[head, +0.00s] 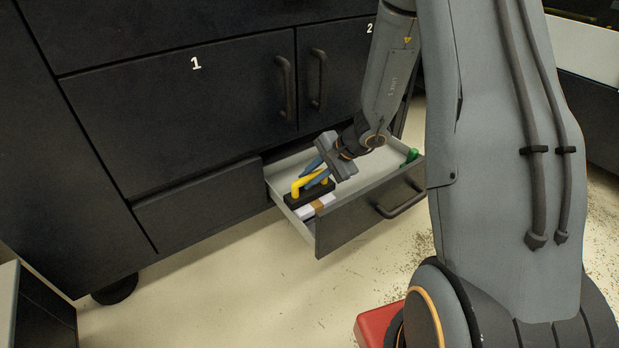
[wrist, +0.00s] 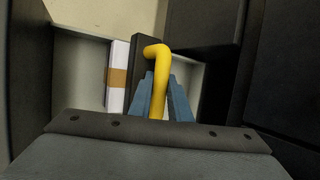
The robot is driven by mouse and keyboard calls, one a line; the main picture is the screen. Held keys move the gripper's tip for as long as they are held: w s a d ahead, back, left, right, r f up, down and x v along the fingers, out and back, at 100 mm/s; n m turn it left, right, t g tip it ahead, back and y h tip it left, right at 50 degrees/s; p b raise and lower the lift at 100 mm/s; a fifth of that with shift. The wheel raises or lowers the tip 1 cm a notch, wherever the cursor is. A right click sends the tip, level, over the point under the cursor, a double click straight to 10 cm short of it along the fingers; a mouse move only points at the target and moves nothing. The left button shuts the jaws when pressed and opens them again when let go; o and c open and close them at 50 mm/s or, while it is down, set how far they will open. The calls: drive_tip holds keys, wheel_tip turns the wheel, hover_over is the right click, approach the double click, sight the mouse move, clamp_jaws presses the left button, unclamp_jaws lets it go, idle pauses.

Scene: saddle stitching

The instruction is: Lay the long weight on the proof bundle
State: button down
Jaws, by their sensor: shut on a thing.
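The long weight is a black bar (head: 309,197) with a yellow handle (head: 297,187), inside the open drawer at its left end. The proof bundle (head: 305,212) is a white stack with a brown band, beside the bar on the drawer-front side. In the wrist view the bundle (wrist: 117,60) lies just left of the black bar (wrist: 139,68). My gripper (head: 314,173) is shut on the yellow handle, its blue fingers on either side of it in the wrist view (wrist: 163,95). I cannot tell whether the bar rests on the drawer floor or hangs slightly above it.
The open drawer (head: 372,199) has grey walls and a dark front with a handle (head: 402,201). A green object (head: 411,156) lies at its right end. Cabinet doors (head: 180,110) stand close behind. The drawer's middle floor looks clear, partly hidden by my arm. A red object (head: 372,325) is on the floor.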

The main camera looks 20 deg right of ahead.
drive_tip(key=shift+w+r, duration=0.1)
drive_tip(key=shift+r, duration=0.05)
drive_tip(key=c, duration=1.6)
unclamp_jaws()
drive_tip(key=shift+o, duration=0.2)
drive_tip(key=p+v, duration=0.4)
drive_tip(key=v, duration=0.2)
drive_tip(key=shift+p+v, duration=0.75)
drive_tip(key=shift+v, duration=0.25)
